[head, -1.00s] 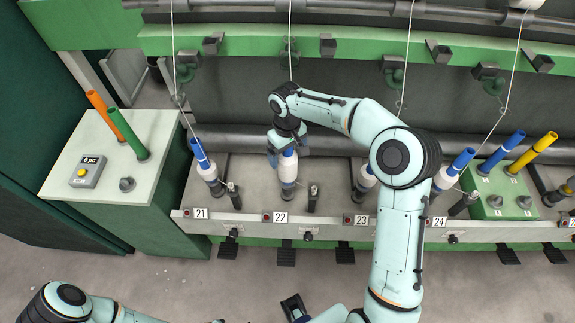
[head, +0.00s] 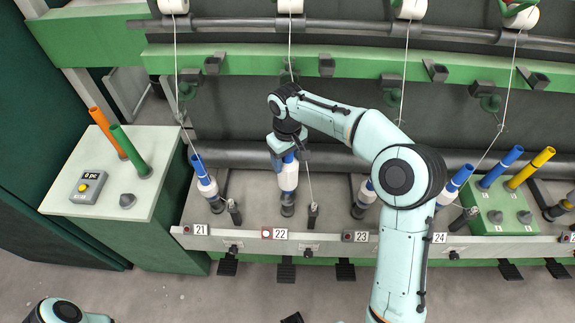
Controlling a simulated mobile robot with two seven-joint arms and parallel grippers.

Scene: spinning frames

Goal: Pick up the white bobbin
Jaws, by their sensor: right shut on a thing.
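The white bobbin (head: 288,178), white yarn on a blue tube, is upright at position 22 in the head view. My right gripper (head: 287,158) is shut on its upper end from above. The bobbin's lower end is at or just over the dark spindle base (head: 287,204); I cannot tell whether it is fully clear of the spindle. My left forearm shows only at the bottom left corner; its gripper is not clearly in view.
Other white bobbins on blue tubes stand at position 21 (head: 206,185), 23 and 24. A cabinet (head: 150,210) with orange and green tubes stands at the left. A green box (head: 497,208) with blue and yellow tubes is at the right. Threads hang from above.

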